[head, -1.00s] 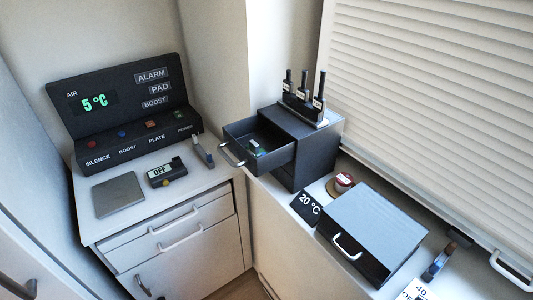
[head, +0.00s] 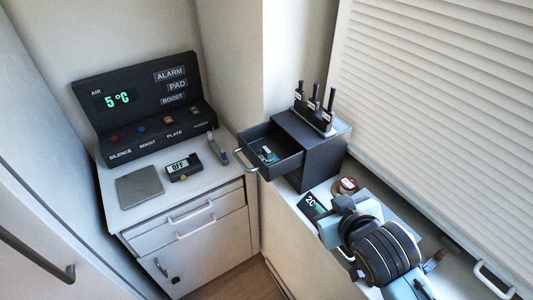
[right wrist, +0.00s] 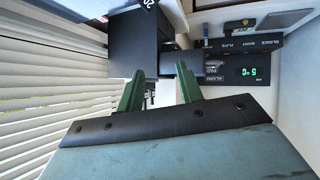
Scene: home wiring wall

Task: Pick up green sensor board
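The green sensor board (head: 267,154) is small in the head view and lies inside the open drawer (head: 283,148) of the dark cabinet. It cannot be made out in the right wrist view. My right gripper (head: 335,212) is in front of and to the right of the cabinet, apart from the drawer and board. In the right wrist view its two green fingers (right wrist: 160,70) stand apart with nothing between them. My left gripper is not in view.
The dark cabinet (head: 325,160) bears a rack of black-handled tools (head: 314,108). A red-topped roll (head: 346,185) sits beside it. To the left, a counter holds a control panel (head: 150,110), a grey plate (head: 139,186) and a small OFF display (head: 184,167). Blinds (head: 440,120) bound the right side.

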